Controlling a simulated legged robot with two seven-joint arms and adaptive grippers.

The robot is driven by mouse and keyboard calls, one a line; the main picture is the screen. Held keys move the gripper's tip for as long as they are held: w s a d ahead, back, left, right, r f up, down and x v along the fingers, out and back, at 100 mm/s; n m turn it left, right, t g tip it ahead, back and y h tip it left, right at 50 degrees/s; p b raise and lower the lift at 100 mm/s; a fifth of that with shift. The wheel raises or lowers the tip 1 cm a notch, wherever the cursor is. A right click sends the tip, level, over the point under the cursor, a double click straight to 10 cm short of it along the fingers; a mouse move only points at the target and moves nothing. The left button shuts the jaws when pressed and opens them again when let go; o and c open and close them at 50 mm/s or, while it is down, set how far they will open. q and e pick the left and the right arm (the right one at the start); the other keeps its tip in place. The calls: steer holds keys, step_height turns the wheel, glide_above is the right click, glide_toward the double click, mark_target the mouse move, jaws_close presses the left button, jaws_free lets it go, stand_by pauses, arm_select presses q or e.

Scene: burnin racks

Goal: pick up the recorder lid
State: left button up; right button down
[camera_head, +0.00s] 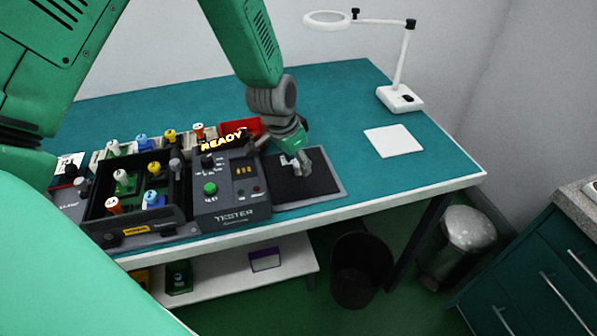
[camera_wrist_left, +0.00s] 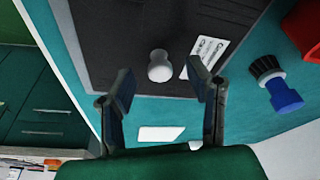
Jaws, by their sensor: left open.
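A dark flat panel with a grey border (camera_head: 318,184), which I take to be the recorder lid, is at the bench's front edge, right of the tester. The left wrist view shows its dark surface (camera_wrist_left: 115,50) with a pale round knob (camera_wrist_left: 159,67) and a white label. My left gripper (camera_head: 297,164) is over the panel, pointing down. In the left wrist view my left gripper (camera_wrist_left: 160,75) is open, with the knob appearing between its fingertips, clear of both fingers. I cannot tell how high the fingertips are above the panel. My right gripper is not in view.
The tester (camera_head: 228,190) with a lit READY sign stands left of the panel. A black rack (camera_head: 133,228) holds several coloured-top pieces. A white pad (camera_head: 393,141) and a magnifier lamp (camera_head: 399,97) are on the right. A blue-handled brush (camera_wrist_left: 284,95) lies near a red object (camera_wrist_left: 304,32).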

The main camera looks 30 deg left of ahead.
arm_select(q)
steer(key=shift+x, duration=0.9)
steer(key=shift+a, duration=0.1)
jaws_close()
steer(key=shift+r, duration=0.1)
